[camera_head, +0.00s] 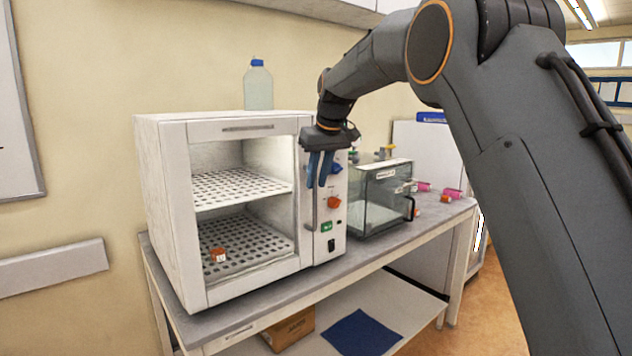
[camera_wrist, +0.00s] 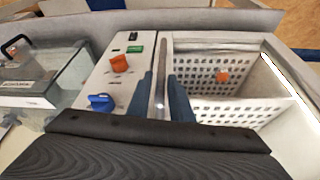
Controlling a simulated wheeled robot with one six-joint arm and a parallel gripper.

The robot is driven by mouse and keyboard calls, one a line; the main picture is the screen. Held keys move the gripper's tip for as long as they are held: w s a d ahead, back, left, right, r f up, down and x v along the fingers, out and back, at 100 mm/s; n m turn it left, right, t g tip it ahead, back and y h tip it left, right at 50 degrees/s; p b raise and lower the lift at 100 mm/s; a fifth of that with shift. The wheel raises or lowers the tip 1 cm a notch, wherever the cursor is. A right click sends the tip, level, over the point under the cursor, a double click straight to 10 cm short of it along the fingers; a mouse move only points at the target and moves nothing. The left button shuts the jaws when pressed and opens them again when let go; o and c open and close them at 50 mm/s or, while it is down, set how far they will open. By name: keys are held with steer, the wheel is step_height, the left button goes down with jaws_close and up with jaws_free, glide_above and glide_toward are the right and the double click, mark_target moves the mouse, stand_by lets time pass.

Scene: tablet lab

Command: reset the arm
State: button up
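My gripper (camera_head: 319,170) is in front of the white cabinet (camera_head: 222,128), at the right edge of its window. Its two blue fingers point down and stand apart. In the wrist view my gripper (camera_wrist: 165,95) has the cabinet's upright metal handle (camera_wrist: 160,85) between its fingers. The fingers look open, and I see no clear contact with the handle. The handle also shows below the fingers in the head view (camera_head: 315,210). My arm reaches in from the right and is bent.
Inside the cabinet, an orange-and-white item (camera_head: 217,255) sits on the lower perforated shelf. Knobs (camera_head: 334,202) are right of the handle. A glass tank (camera_head: 380,197) stands beside the cabinet on the grey bench (camera_head: 265,298). A blue-capped bottle (camera_head: 258,88) is on top.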

steer(key=s+d+f+m+g+h+b, duration=0.1)
steer(key=s+d+f+m+h, duration=0.15)
steer(key=s+d+f, duration=1.15)
steer(key=s+d+f+m, duration=0.1)
steer(key=s+d+f, duration=0.2)
steer(key=s, duration=0.5)
steer(key=s+d+f+m+g, duration=0.1)
steer(key=s+d+f, duration=0.2)
steer(key=s, duration=0.6)
steer(key=s+d+f+m+p, duration=0.1)
steer(key=s+d+f, duration=0.2)
steer(key=s, duration=0.6)
step_height(320, 180, down, 2)
steer(key=shift+s+d+m+g, duration=0.2)
steer(key=shift+d+m+g, duration=0.05)
steer(key=shift+m+g, duration=0.15)
